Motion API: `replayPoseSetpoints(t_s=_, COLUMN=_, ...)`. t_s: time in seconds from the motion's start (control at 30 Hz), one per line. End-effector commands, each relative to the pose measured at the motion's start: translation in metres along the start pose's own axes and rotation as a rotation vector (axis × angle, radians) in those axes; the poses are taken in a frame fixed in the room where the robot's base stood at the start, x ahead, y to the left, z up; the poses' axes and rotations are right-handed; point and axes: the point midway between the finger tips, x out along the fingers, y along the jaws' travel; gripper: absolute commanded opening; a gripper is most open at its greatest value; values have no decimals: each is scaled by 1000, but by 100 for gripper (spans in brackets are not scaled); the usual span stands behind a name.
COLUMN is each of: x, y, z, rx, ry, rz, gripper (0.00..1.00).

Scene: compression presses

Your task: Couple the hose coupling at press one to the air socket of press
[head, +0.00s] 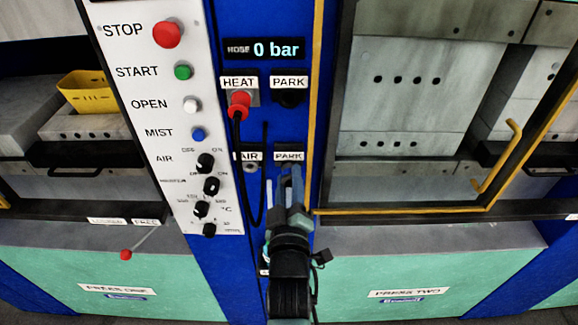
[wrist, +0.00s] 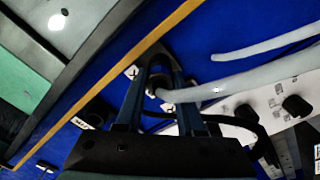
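The blue column carries an air socket (head: 250,166) under an AIR label. To its right is a lower PARK label (head: 289,156). My gripper (head: 290,182) is just below that label and covers most of the park place. In the wrist view my gripper (wrist: 160,84) has its two fingers apart, one on each side of a dark round part (wrist: 155,88), probably the hose coupling. Whether the fingers touch it is unclear. The coupling is hidden behind my gripper in the head view. The HOSE display (head: 263,49) reads 0 bar.
A red plug (head: 239,105) with a black cable sits at HEAT, left of an upper black PARK holder (head: 289,98). The cable hangs beside the air socket. A white control panel (head: 160,90) stands left; a yellow-edged press door (head: 480,185) is right. Pale tubes (wrist: 240,78) cross the wrist view.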

Motion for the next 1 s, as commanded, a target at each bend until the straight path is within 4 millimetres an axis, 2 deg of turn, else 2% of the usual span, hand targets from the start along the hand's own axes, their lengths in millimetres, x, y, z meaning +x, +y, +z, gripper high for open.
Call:
replayPoseSetpoints(t_s=0.03, x=0, y=0, z=0, rx=0, ry=0, rz=0, gripper=17)
replayPoseSetpoints(t_s=0.13, x=0, y=0, z=0, rx=0, ry=0, rz=0, gripper=0)
replayPoseSetpoints(t_s=1.0, x=-16, y=1, z=-1, rx=0, ry=1, rz=2, gripper=0)
